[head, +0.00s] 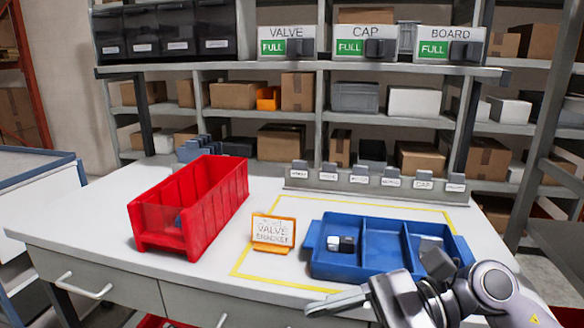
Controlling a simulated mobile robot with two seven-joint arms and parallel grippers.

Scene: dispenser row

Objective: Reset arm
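My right gripper (345,299) is low at the right, in front of the blue tray (313,237) and partly over its front right part. A pale finger points left near the table's front edge. The far side of the gripper is hard to make out, so I cannot tell whether it is open or shut. I see nothing held in it. My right arm comes in from the lower right corner. My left arm and gripper are not in view.
The blue tray holds a small white and black part (340,244) in its left compartment. A red bin (165,240) stands left, with an orange-framed sign (273,233) between. VALVE, CAP and BOARD dispensers (364,43) read FULL. The white tabletop (95,215) is clear at left.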

